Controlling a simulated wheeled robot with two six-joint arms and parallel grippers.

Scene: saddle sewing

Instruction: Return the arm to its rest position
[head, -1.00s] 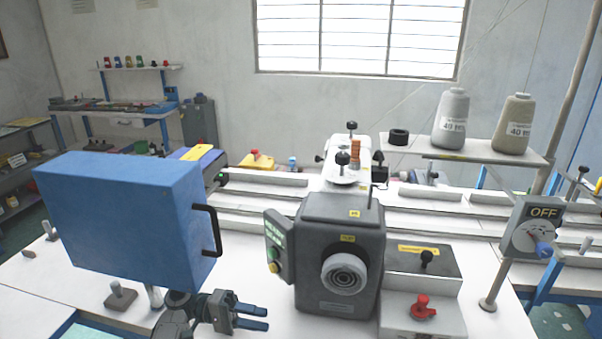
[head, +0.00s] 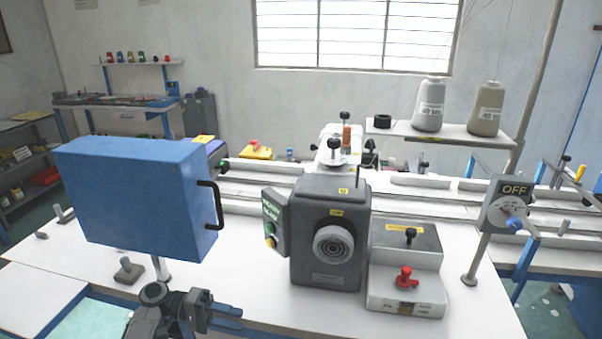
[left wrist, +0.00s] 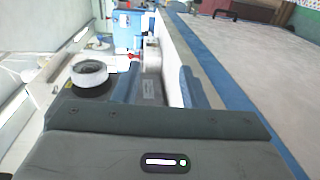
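My left gripper (head: 229,315) is at the bottom of the head view, left of centre, with its blue fingertips pointing right. Its fingers look apart with nothing between them. It is in front of the grey sewing machine head (head: 330,235) and below the blue box with a black handle (head: 135,195), touching neither. In the left wrist view a blue finger (left wrist: 194,88) shows past the dark gripper body. My right gripper is not in view.
A control box with a red knob (head: 405,278) stands right of the machine head. The OFF switch box (head: 507,203) is on a pole further right. Thread cones (head: 430,105) stand on a shelf. The white tabletop (head: 270,290) is clear between gripper and machine.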

